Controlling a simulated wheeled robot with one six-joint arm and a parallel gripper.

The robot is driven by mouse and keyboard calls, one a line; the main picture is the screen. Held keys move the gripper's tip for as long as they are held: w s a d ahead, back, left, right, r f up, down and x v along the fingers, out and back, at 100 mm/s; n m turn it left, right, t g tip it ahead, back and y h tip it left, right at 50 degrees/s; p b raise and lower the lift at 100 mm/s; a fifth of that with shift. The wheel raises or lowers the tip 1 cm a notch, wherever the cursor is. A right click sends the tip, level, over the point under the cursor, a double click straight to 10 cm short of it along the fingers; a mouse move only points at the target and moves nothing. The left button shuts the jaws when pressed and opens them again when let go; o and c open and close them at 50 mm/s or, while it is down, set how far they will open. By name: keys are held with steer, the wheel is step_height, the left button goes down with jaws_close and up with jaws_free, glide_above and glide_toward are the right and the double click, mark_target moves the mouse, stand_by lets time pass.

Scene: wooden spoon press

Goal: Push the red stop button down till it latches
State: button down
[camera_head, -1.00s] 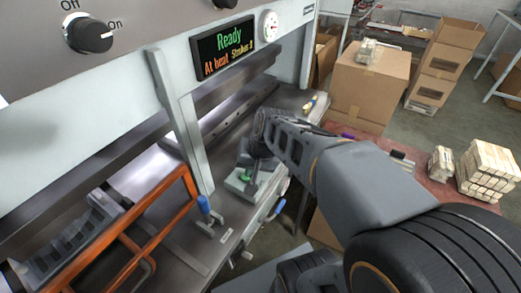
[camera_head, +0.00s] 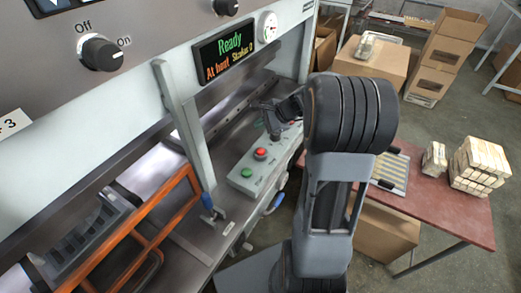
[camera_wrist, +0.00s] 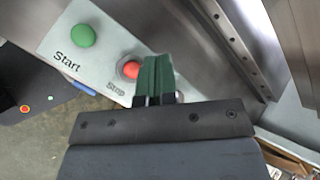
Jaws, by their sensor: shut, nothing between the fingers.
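The red stop button (camera_head: 261,154) sits on a pale control box on the press table, beside the green start button (camera_head: 247,172). In the wrist view the red button (camera_wrist: 131,68) stands just left of my fingertips, its right edge close to or partly behind them, with the word "Stop" below it. My gripper (camera_wrist: 157,62) is shut and empty, its green finger pads together. In the head view my gripper (camera_head: 274,132) is beyond the red button, apart from it in the picture. I cannot tell whether the button is pressed in.
The press display (camera_head: 224,50) reads "Ready". A red table (camera_head: 440,205) with stacked goods and cardboard boxes (camera_head: 370,70) lie to the right.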

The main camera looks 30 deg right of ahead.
mark_target(261, 151)
step_height(261, 151, down, 9)
steer(key=b, duration=0.7)
steer(key=shift+r, duration=0.1)
stand_by(2.0)
steer(key=shift+f+b, duration=0.4)
steer(key=shift+f+b, duration=0.55)
steer(key=shift+f, duration=0.1)
stand_by(0.7)
steer(key=shift+r, duration=0.15)
steer(key=shift+r+p, duration=0.85)
steer(key=shift+r, duration=0.1)
